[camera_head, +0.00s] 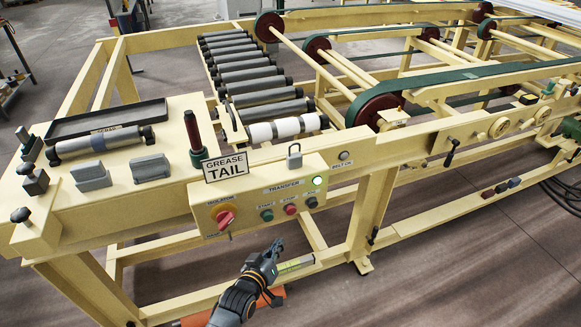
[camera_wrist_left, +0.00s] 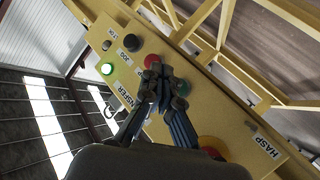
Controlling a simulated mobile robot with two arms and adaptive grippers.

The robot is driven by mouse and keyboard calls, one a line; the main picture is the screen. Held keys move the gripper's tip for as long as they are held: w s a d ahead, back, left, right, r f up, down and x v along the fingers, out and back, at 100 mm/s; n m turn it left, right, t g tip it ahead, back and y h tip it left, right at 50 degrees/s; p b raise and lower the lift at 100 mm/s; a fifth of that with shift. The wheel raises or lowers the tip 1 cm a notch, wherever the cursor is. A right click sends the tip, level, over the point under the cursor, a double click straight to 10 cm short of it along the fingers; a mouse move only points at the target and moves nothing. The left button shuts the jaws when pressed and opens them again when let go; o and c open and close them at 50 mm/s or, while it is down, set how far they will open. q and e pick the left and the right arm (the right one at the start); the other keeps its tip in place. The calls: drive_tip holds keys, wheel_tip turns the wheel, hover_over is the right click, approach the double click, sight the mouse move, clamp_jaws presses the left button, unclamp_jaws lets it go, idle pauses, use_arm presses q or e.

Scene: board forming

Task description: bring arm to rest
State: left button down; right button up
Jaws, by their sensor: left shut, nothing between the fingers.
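My left gripper (camera_head: 274,247) is in front of and below the yellow control panel (camera_head: 253,192), in the lower middle of the head view. Its fingers are shut and empty, and they point up toward the panel. In the left wrist view the closed fingers (camera_wrist_left: 162,78) cover part of the panel's button row. The red button (camera_wrist_left: 152,61) shows just beyond the fingertips. The gap between fingers and panel is hard to judge. My right gripper is not in view.
A green lamp (camera_head: 318,181) is lit on the panel, with a red isolator switch (camera_head: 225,217) at its left. A padlock (camera_head: 294,158) and a "GREASE TAIL" sign (camera_head: 225,166) stand above. Yellow frame legs (camera_head: 370,215) and a lower rail surround the gripper. Floor at lower right is open.

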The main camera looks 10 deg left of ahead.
use_arm(q)
drive_tip(key=s+a+f+m+g, duration=0.1)
drive_tip(key=s+f+g, duration=0.2)
drive_tip(key=s+f, duration=0.65)
drive_tip(key=s+a+f+m+g, duration=0.1)
drive_tip(key=s+f+m+g, duration=0.15)
drive_tip(key=s+f, duration=0.75)
drive_tip(key=s+a+f+g, duration=0.2)
drive_tip(key=s+f, duration=0.3)
drive_tip(key=s, duration=0.4)
drive_tip(key=s+a+f+m+g+y, duration=0.1)
drive_tip(key=s+f+g, duration=0.2)
drive_tip(key=s+f, duration=0.3)
drive_tip(key=s+a+f+m+g+y, duration=0.1)
drive_tip(key=s+f, duration=0.5)
drive_tip(key=s, duration=0.7)
drive_tip(key=shift+s+a+g, duration=0.15)
drive_tip(key=shift+a+g, duration=0.65)
drive_tip(key=shift+g, duration=0.15)
drive_tip(key=shift+m, duration=0.35)
